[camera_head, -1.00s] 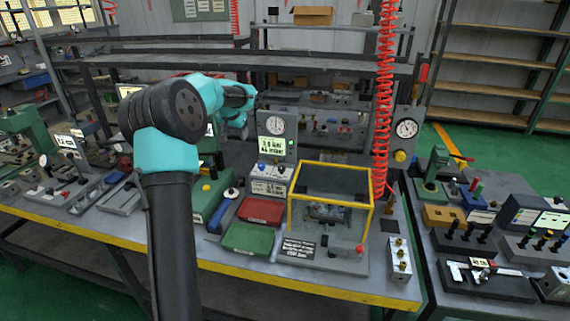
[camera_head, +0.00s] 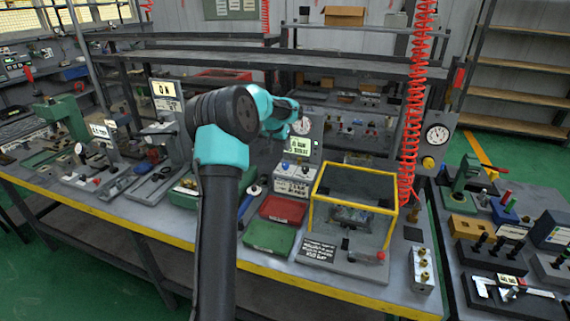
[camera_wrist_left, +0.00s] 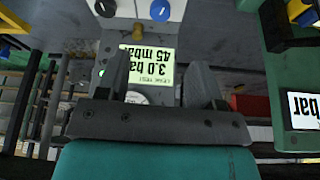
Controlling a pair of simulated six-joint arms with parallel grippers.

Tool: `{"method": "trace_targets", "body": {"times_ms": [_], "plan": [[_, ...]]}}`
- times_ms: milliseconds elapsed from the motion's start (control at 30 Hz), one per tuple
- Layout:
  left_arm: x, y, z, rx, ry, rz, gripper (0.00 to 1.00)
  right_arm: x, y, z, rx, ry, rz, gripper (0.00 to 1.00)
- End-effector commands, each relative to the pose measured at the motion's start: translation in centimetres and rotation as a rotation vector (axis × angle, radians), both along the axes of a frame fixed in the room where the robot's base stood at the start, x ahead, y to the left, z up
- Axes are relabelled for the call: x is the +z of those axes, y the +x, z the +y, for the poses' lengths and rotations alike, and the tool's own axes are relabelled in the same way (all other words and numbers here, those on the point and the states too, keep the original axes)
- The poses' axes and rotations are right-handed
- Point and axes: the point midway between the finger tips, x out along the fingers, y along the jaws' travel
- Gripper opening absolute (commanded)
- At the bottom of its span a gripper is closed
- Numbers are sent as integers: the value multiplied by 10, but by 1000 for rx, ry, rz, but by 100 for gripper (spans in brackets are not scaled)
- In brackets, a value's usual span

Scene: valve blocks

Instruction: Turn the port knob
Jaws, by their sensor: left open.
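I cannot tell from a label which knob is the port knob. In the left wrist view, upside down, a blue knob (camera_wrist_left: 160,10) shows at the top edge and the display (camera_wrist_left: 150,65) lies behind the fingers. My left gripper (camera_wrist_left: 158,78) is open and empty, apart from the knobs. In the head view its fingertips are hidden behind the teal wrist. My right gripper is not in view.
A yellow-framed guard box (camera_head: 353,208) stands right of the control box. A red tray (camera_head: 283,209) and a green tray (camera_head: 270,237) lie in front. A coiled red hose (camera_head: 412,110) hangs at the right. Bench tools crowd the left.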

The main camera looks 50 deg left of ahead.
Motion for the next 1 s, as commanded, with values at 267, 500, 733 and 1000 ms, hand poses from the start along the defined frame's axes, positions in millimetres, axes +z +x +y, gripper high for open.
{"method": "trace_targets", "body": {"times_ms": [267, 500, 733, 1000], "plan": [[-45, 17, 7, 0, -1, 2, 61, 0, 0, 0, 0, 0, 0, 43], [-83, 32, 12, 0, -1, 2, 61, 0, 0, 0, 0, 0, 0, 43], [-110, 42, 17, 1, 0, 0, 61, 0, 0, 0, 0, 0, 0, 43], [-117, 45, 18, 0, 0, -1, 61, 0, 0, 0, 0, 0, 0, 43]]}}
